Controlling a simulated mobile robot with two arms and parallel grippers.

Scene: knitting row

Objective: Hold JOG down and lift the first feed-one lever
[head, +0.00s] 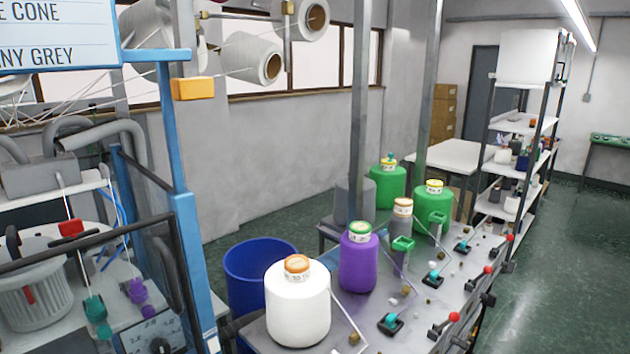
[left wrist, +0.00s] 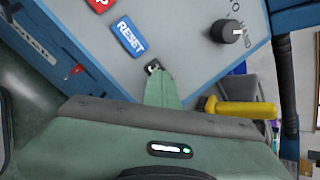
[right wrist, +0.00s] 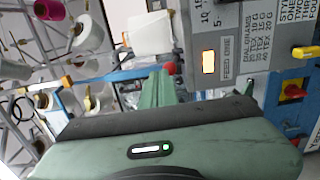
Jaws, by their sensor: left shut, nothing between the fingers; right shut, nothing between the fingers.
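In the left wrist view my left gripper (left wrist: 157,75) is shut, its tips at a small dark part (left wrist: 152,66) on a grey control panel (left wrist: 190,60). A blue RESET button (left wrist: 128,36) is beside it. I see no JOG label; the fingers may hide the button. In the right wrist view my right gripper (right wrist: 157,77) is shut and empty. A red ball knob (right wrist: 170,67) shows right beside its tips, by a grey panel marked FEED ONE (right wrist: 228,66); I cannot tell if they touch. The lever's shaft is hidden. Neither gripper shows in the head view.
The left panel has a red button (left wrist: 101,5) and a black knob (left wrist: 224,31); a yellow handle (left wrist: 243,108) is close to the fingers. A lit amber window (right wrist: 208,62) is on the right panel. The head view shows a bench (head: 425,275) with cones and several red-knobbed levers.

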